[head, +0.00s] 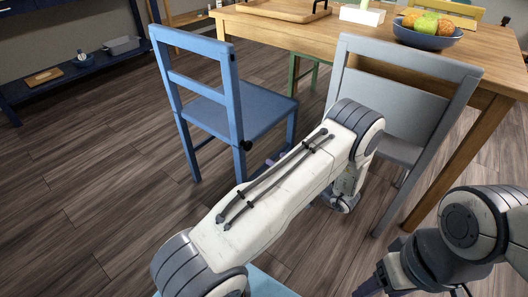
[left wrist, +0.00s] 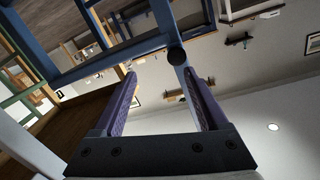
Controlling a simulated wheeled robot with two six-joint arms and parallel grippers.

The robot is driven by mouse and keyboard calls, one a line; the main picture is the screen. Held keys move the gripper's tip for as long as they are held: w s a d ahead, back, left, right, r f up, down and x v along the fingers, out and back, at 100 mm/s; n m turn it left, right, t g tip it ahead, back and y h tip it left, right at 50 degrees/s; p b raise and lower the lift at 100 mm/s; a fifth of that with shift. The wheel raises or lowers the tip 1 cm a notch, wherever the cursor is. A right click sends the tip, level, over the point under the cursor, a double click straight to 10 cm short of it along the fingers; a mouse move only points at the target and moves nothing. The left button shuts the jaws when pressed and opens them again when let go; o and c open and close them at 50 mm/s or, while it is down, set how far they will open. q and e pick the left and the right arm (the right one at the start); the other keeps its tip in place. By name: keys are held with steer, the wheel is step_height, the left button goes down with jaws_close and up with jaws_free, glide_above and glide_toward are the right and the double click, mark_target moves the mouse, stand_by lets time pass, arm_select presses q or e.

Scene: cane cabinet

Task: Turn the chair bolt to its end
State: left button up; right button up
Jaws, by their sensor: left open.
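The blue chair (head: 235,105) stands left of the table, and its rear post carries a round black bolt knob (head: 246,145). The left wrist view shows the same bolt (left wrist: 176,57) on a blue post, just beyond my fingertips and nearer the right finger. My left gripper (left wrist: 160,77) is open and empty, its purple fingers spread to either side. In the head view my own arm hides most of it; a bit of purple finger shows just right of and below the bolt. My right gripper (head: 370,286) shows only partly at the bottom right; its jaws cannot be made out.
A grey chair (head: 405,85) stands to the right. The wooden table (head: 300,33) behind holds a blue fruit bowl (head: 427,38) and a tray (head: 275,10). A dark blue shelf (head: 85,68) stands far left. The wooden floor (head: 90,190) at left is clear.

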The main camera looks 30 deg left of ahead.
mark_target(250, 146)
arm_select(q)
steer(key=shift+n+g+y, duration=0.4)
steer(key=shift+n+g, duration=0.2)
steer(key=shift+n, duration=0.1)
steer(key=a+b, duration=0.1)
steer(key=a, duration=0.2)
steer(key=a+b, duration=0.1)
steer(key=a, duration=0.2)
steer(key=s+a+r+b, duration=0.1)
steer(key=a, duration=0.3)
steer(key=shift+r, duration=0.1)
steer(key=shift+a+r+b, duration=0.1)
steer(key=shift+a+b, duration=0.2)
steer(key=shift+a, duration=0.05)
